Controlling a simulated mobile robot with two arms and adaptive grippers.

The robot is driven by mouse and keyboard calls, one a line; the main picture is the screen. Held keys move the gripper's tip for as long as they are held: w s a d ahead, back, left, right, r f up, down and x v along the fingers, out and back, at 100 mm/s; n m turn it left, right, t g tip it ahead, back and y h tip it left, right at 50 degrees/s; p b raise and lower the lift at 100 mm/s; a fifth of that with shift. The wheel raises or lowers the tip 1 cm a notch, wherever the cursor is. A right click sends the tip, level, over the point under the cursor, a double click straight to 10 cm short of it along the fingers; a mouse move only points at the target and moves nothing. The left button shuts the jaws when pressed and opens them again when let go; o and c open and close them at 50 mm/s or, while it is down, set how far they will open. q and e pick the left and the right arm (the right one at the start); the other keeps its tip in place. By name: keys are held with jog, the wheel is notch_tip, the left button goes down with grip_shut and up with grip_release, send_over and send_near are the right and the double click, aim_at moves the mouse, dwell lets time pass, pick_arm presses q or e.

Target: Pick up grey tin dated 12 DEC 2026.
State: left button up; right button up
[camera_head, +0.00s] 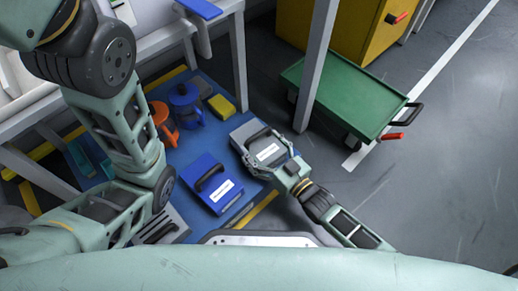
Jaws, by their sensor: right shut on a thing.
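A grey tin (240,131) with a dark handle and a white label lies at the right edge of the blue surface. My right gripper (266,152) is over it and shut on it. The gripper hides part of the tin, and the date on the label is too small to read. Another grey tin (172,221) with a dark handle lies at the lower left, partly hidden by my left arm. My left arm crosses the left side, but its gripper does not show.
A blue tin (207,172) with a white label lies between the grey ones. A blue pot (184,98), an orange item (160,115) and a yellow block (221,106) stand behind. A green cart (345,92) and grey post (315,65) are at right. Floor at far right is clear.

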jog(key=c, duration=0.7)
jog(key=shift+w+a+r, duration=0.1)
jog(key=shift+r, duration=0.2)
jog(key=shift+c, duration=0.5)
jog(key=shift+r, duration=0.1)
